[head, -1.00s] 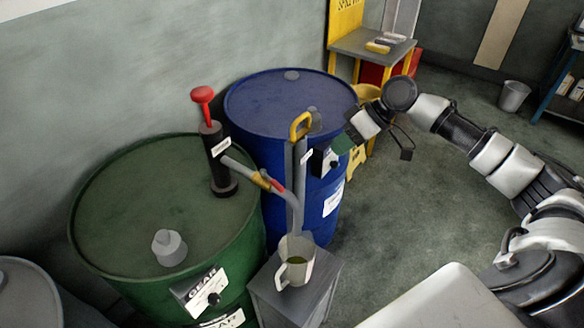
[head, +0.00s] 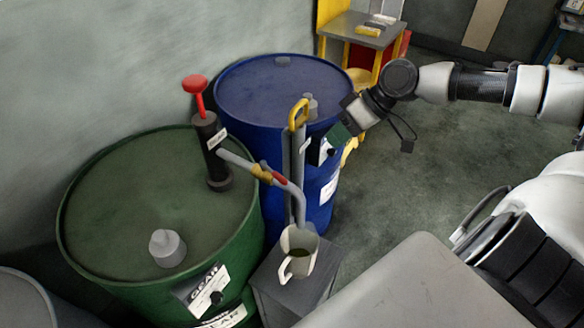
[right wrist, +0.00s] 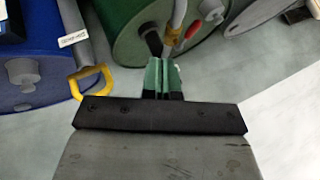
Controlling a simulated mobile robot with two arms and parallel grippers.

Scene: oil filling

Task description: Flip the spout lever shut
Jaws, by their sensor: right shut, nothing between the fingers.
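The spout lever (head: 279,179) is a small red piece by the brass-coloured valve (head: 262,173) on the grey spout pipe (head: 236,160). It lies roughly along the pipe; its exact setting is too small to tell. In the right wrist view the red lever (right wrist: 193,30) is beyond the fingertips and slightly right. My right gripper (head: 337,137) is shut and empty, right of the lever and apart from it. Its green fingers show together in the right wrist view (right wrist: 163,64). A pale jug (head: 299,252) with greenish oil stands under the spout's end. My left gripper is not in view.
The spout comes from a red-handled pump (head: 211,150) on a green drum (head: 120,215). A yellow handle (head: 299,113) on an upright grey pump stands between my right gripper and the spout. A blue drum (head: 265,95) is behind. The jug rests on a grey stand (head: 318,285).

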